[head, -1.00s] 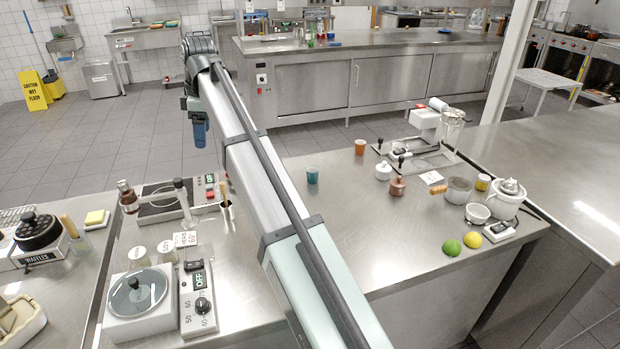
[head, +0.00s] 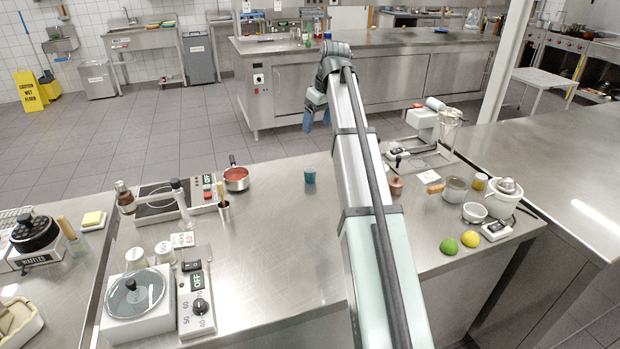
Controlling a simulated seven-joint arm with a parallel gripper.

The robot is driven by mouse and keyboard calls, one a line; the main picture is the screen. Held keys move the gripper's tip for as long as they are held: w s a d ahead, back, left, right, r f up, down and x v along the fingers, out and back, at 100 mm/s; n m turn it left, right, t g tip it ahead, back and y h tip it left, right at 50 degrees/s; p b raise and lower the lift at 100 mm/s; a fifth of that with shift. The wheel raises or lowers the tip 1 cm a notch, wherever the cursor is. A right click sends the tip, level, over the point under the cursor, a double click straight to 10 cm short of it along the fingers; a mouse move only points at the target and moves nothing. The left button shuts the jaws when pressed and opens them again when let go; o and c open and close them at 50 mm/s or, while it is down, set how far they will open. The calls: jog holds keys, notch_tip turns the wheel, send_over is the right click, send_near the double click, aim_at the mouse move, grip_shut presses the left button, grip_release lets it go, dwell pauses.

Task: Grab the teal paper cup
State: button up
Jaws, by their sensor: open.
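The teal paper cup (head: 310,175) stands upright on the steel counter (head: 265,255), near its far edge and left of my arm. My gripper (head: 317,126) is at the far end of the arm, raised, with its blue fingers pointing down. In the picture it shows above and slightly right of the cup, apart from it. It is open and nothing shows between the fingers.
A copper pot (head: 395,186), a lime (head: 449,246) and a lemon (head: 471,239) are to the right of my arm. The counter around the cup is clear.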

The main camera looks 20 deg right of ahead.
send_near(310, 170)
jog(key=x, duration=0.5)
jog(key=s+x, duration=0.1)
jog(key=x, duration=0.2)
jog(key=shift+a+f, duration=0.3)
jog(key=shift+a, duration=0.1)
jog(key=c, duration=1.1)
